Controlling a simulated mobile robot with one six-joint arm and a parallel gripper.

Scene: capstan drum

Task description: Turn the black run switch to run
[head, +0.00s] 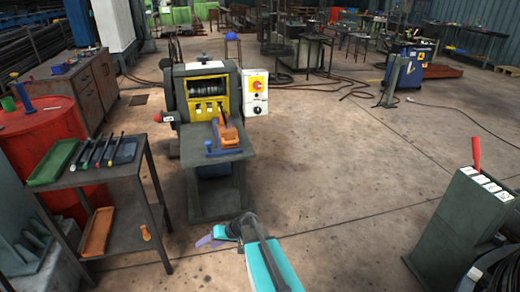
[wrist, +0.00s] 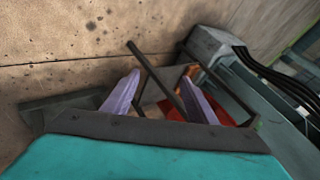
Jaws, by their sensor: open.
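A white control box (head: 256,101) stands on the right side of the capstan machine. Its upper part is yellow with a red button (head: 257,85). A small black knob (head: 257,110), which looks like the run switch, sits on the lower white part; its setting is too small to read. My gripper (head: 212,238) is low, in front of the machine's stand, well below and apart from the box. In the wrist view my gripper (wrist: 160,78) shows two lavender fingers spread apart with nothing held between them. The switch is not in the wrist view.
The capstan machine (head: 196,68) has a yellow front around its drum and a grey table (head: 217,166) before it. A tool cart (head: 130,185) and red barrel (head: 45,150) stand at left. A grey lever cabinet (head: 450,235) stands at right. Floor between is clear.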

